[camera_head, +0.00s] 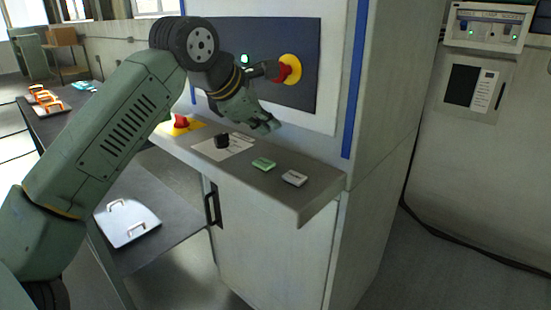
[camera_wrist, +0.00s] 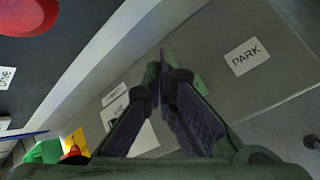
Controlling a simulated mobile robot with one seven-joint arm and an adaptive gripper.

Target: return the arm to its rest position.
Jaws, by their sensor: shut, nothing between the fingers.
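My green arm reaches across the head view from the lower left. My gripper (camera_head: 268,126) is at its end, just above the grey ledge (camera_head: 318,190) of the machine cabinet and in front of its dark panel. In the wrist view my gripper (camera_wrist: 167,62) has its fingers brought together at the tips, with nothing between them. A green block (camera_head: 263,164) lies on the ledge below my gripper, apart from it. The white PARK label (camera_wrist: 247,56) lies on the ledge to the right of the fingers in the wrist view.
A red knob on a yellow ring (camera_head: 291,69) is on the dark panel beside my wrist. A black knob (camera_head: 222,141) and another red knob (camera_head: 181,121) stand on the ledge. A white plate with handles (camera_head: 128,222) lies on a dark table at the left.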

